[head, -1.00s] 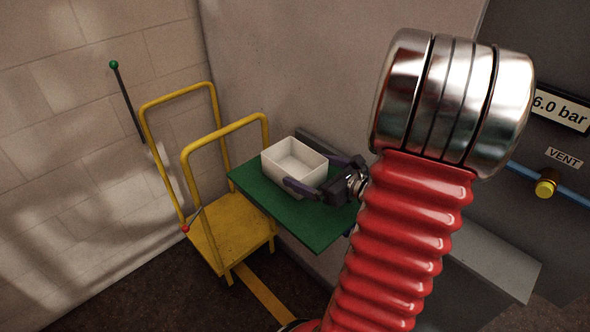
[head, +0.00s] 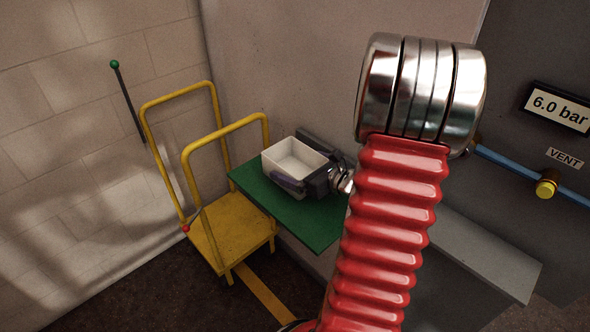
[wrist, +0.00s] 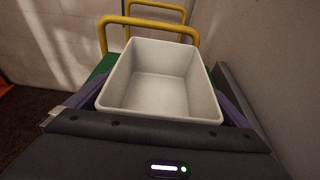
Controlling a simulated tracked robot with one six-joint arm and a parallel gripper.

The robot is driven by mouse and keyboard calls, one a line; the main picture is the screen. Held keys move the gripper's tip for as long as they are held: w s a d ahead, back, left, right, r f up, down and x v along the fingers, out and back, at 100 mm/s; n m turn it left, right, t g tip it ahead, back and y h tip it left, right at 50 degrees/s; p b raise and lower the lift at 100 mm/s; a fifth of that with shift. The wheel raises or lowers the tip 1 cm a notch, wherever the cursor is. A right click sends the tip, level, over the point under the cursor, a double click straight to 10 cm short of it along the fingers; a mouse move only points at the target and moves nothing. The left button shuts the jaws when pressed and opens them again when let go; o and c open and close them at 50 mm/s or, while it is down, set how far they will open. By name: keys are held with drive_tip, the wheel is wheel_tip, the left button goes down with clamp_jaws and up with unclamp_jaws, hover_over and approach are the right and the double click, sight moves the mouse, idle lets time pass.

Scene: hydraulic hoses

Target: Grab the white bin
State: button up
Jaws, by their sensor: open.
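The white bin (head: 296,158) is an empty, open-topped rectangular box. It stands upright on the green table top (head: 318,232). In the wrist view the bin (wrist: 160,88) fills the middle of the picture. My gripper (head: 300,170) is open at the bin's near right side. Its dark purple fingers reach along two opposite sides of the bin, one on each side, and both also show in the wrist view (wrist: 160,100). I cannot tell whether the fingers touch the walls. The far finger is mostly hidden behind the bin in the head view.
A yellow trolley (head: 232,232) with tall rails stands left of the table. A lever with a green knob (head: 115,64) leans by the left wall. A grey wall rises close behind the table. A grey panel with a "6.0 bar" sign (head: 559,107) is at right.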

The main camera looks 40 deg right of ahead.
drive_tip(key=shift+w+f, duration=0.15)
drive_tip(key=shift+w, duration=0.4)
drive_tip(key=shift+c, duration=0.6)
drive_tip(key=c, duration=0.8)
